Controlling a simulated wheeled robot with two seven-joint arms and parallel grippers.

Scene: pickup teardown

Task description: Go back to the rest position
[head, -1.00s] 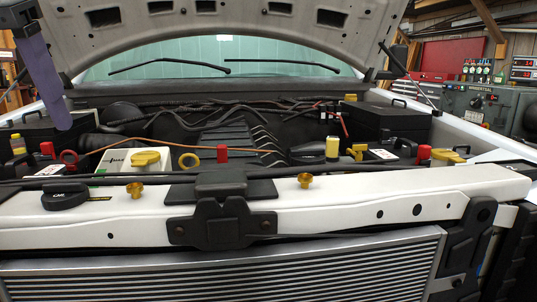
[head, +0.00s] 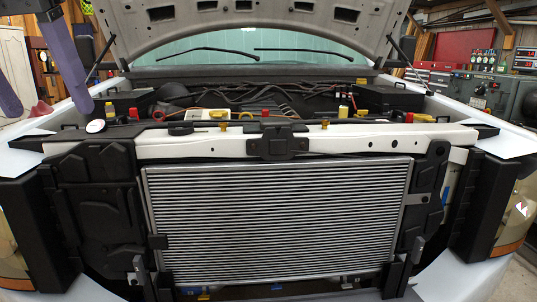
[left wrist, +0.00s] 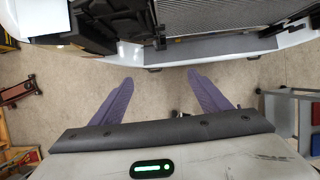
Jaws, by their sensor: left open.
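My left gripper (head: 48,109) hangs at the upper left of the head view, its two purple fingers spread wide apart. In the left wrist view the same gripper (left wrist: 161,78) is open, with nothing between its fingers but concrete floor behind them. It is apart from the truck in both views. My right gripper shows in neither view.
The pickup's front stands ahead, with its radiator (head: 280,220), white crossmember (head: 370,138) and raised hood (head: 260,35). Caps and fittings sit in the engine bay. In the left wrist view, a grey cart (left wrist: 290,118) stands right and bare floor (left wrist: 70,95) lies around the gripper.

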